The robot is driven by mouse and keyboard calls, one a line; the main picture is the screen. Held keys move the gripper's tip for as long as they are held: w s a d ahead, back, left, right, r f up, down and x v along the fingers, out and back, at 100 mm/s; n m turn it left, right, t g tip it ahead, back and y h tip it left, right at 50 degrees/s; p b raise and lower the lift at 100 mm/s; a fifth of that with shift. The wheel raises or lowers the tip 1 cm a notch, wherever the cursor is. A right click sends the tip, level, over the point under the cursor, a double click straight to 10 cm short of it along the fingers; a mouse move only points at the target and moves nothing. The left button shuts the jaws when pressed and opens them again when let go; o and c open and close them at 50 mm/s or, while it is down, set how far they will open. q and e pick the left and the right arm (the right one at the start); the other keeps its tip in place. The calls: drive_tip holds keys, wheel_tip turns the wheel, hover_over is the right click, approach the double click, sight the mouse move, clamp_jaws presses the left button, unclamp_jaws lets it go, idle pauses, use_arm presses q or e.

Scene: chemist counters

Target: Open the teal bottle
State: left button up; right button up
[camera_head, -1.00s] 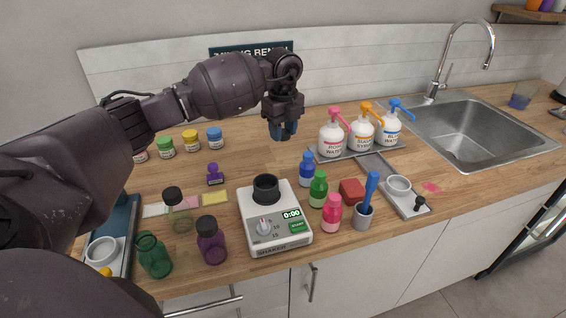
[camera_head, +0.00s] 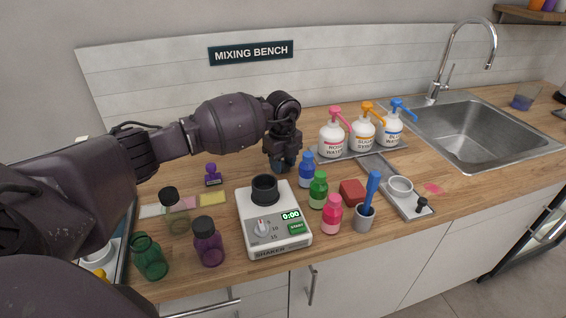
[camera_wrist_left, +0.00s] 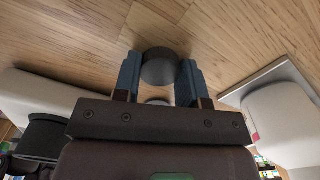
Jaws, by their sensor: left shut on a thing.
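The teal bottle (camera_head: 150,258) stands upright at the front left of the counter; its mouth looks open, with no cap on it. My left gripper (camera_head: 280,165) is low over the wooden counter, behind the shaker and left of the blue bottle, far from the teal bottle. In the left wrist view its two blue fingers (camera_wrist_left: 158,82) are shut on a dark round cap (camera_wrist_left: 158,66). The cap is hidden in the head view, and I cannot tell whether it touches the counter. My right gripper is not in view.
The shaker (camera_head: 273,238) stands just in front of the left gripper. Capped olive (camera_head: 178,220) and purple (camera_head: 208,249) bottles stand near the teal one. Blue (camera_head: 306,173), green (camera_head: 318,192) and pink (camera_head: 331,220) bottles stand right of the shaker. Pump bottles (camera_head: 333,140) stand behind.

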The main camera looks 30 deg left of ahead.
use_arm(q)
drive_tip(key=shift+f, duration=0.15)
drive_tip(key=o, duration=1)
wheel_tip(320, 180, up, 12)
drive_tip(key=shift+r+p, duration=0.25)
drive_tip(key=shift+p, duration=0.4)
